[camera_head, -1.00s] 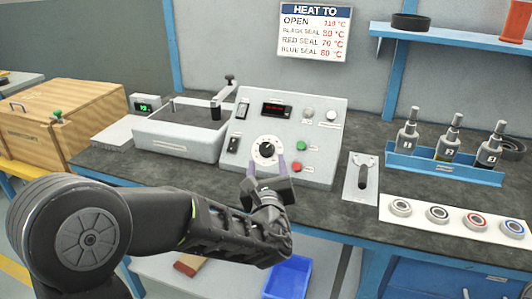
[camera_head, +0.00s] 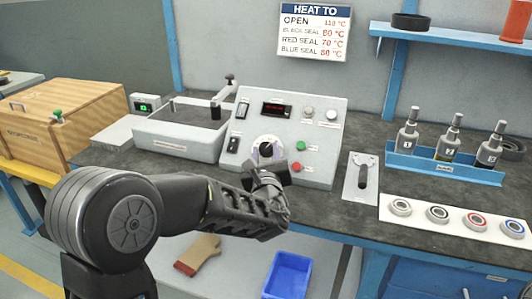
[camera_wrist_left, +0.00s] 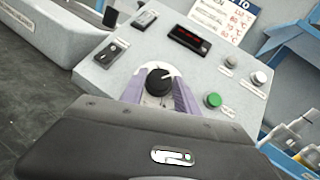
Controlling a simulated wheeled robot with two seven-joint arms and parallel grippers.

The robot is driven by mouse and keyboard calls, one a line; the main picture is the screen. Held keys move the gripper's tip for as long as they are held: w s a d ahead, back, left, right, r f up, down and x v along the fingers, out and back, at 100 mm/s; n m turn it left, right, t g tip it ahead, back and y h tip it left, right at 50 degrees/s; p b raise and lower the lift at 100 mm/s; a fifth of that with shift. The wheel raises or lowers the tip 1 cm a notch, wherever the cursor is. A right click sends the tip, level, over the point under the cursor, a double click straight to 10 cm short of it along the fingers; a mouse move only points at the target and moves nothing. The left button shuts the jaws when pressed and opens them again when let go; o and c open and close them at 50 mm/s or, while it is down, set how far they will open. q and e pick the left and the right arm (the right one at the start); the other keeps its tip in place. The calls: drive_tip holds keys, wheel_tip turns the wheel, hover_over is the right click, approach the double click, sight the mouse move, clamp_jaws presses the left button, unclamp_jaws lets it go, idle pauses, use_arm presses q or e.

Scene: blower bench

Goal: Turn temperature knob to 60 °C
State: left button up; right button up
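The temperature knob (camera_wrist_left: 159,81) is a black knob with a white pointer mark on a white dial, set in the sloped front of a grey control box (camera_head: 318,130). In the head view the knob (camera_head: 268,140) is partly hidden by my gripper. My left gripper (camera_head: 266,153) is at the dial, with its two pale purple fingers apart. In the left wrist view the fingers (camera_wrist_left: 160,95) stand one on each side of the knob, with gaps visible, so it is not clasped. The dial scale is too small to read. My right gripper is not in view.
The box also has a red-digit display (camera_head: 277,109), a green button (camera_head: 301,146) and a red button (camera_head: 296,167). A lever plate (camera_head: 360,180) is right of it, an open grey tray (camera_head: 178,144) left. A wall sign (camera_head: 314,30) lists temperatures.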

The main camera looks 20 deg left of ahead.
use_arm(q)
clamp_jaws()
